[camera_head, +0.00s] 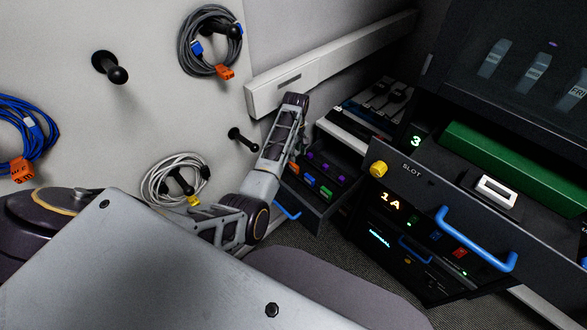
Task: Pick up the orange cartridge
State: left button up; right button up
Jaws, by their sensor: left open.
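A small orange cartridge (294,168) sits in the open dark drawer at the centre, at the left end of the front row. A blue cartridge (309,180) and a green cartridge (325,191) stand to its right, with several purple cartridges (327,167) behind. My left gripper (294,103) is open and appears empty. It points up in the picture, its fingers above and just left of the orange cartridge and apart from it. Part of the drawer's left side is hidden behind it. My right gripper is out of view.
Coiled cables hang on the left wall: grey (186,42), blue (40,128) and white (150,170). Black pegs (115,72) stick out there. A second open drawer with a blue handle (470,245) and a green block (510,165) juts out at right.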

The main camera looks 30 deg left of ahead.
aim_at(294, 168)
pick_arm(q)
jog(key=shift+f, duration=1.2)
jog(key=shift+s+a+f, duration=0.1)
jog(key=shift+a+f, duration=0.05)
jog(key=shift+f, duration=1.15)
jog(key=shift+s+a+f, duration=0.1)
jog(key=shift+f, duration=1.2)
grip_shut()
jog(key=shift+r, duration=0.25)
